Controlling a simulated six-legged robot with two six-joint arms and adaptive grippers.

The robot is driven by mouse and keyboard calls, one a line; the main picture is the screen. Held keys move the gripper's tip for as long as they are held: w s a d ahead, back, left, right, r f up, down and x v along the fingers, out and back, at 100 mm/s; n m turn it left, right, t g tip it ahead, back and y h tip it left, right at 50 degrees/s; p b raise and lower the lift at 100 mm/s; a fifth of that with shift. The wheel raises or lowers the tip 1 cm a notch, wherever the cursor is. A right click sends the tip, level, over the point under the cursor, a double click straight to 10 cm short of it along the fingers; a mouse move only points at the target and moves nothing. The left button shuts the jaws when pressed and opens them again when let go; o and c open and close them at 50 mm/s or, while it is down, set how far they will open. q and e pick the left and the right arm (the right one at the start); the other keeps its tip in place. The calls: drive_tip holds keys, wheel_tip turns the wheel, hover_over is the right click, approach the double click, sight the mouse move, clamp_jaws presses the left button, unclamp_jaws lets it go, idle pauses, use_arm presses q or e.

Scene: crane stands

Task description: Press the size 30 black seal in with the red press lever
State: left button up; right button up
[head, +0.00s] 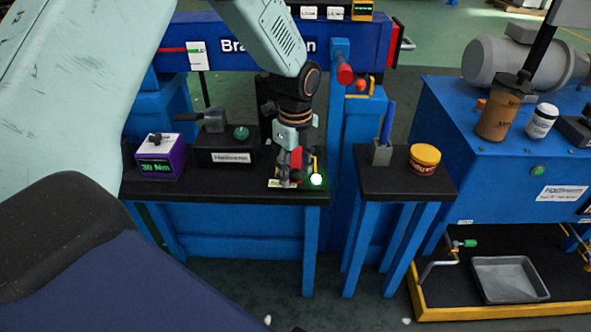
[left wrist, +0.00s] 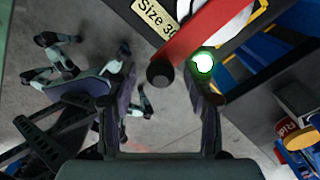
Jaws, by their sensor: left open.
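The red press lever (head: 296,160) stands at the right end of the black-topped bench, partly hidden behind my left gripper (head: 291,180). In the left wrist view the lever (left wrist: 205,32) ends in a black knob (left wrist: 160,74). The knob lies between the two open fingertips of my left gripper (left wrist: 157,82); I cannot tell whether either finger touches it. A "Size 30" label (left wrist: 155,14) lies beside the lever. A lit green-white lamp (left wrist: 203,63) is by the right finger, and also shows in the head view (head: 316,179). I cannot make out the black seal. My right gripper is not in view.
A purple box reading 30 Nm (head: 159,157) and a black unit with a green knob (head: 225,149) stand left on the bench (head: 220,190). A small side table (head: 395,187) holds a yellow-lidded tub (head: 424,158) and a blue-handled tool (head: 386,130). A blue machine stands right.

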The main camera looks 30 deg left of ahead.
use_arm(q)
drive_tip(key=shift+c, duration=0.4)
clamp_jaws()
